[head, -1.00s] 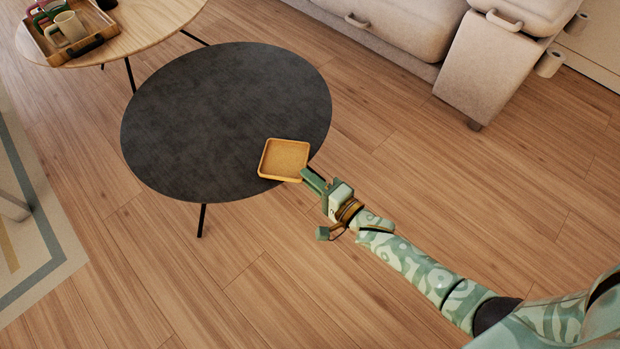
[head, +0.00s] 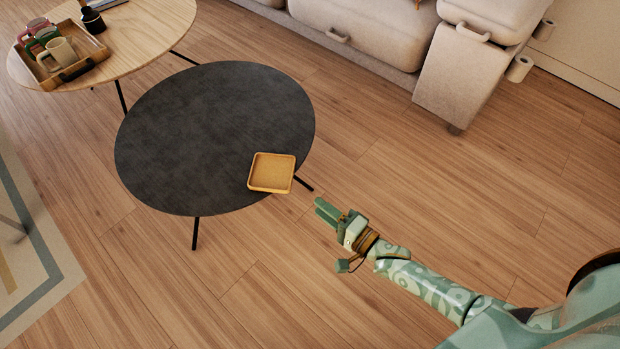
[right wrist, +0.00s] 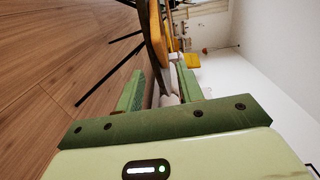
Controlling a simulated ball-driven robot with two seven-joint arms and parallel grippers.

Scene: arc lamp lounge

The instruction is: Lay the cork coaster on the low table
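The cork coaster (head: 271,173), a square yellow-tan tray shape with a raised rim, lies on the dark round low table (head: 200,130) at its front right. Its lower right corner appears to reach slightly past the table edge. My right gripper (head: 321,211) is open and empty, to the lower right of the coaster and apart from it, beyond the table edge. In the right wrist view the two green fingers (right wrist: 160,88) stand apart, with the dark table edge seen edge-on beyond them. My left gripper is not in view.
A light wooden table (head: 140,40) at the upper left bears a tray (head: 93,61) with several mugs. A beige sofa (head: 375,35) stands at the back, with paper rolls (head: 519,68) at its right. Most of the dark tabletop and the floor around it are clear.

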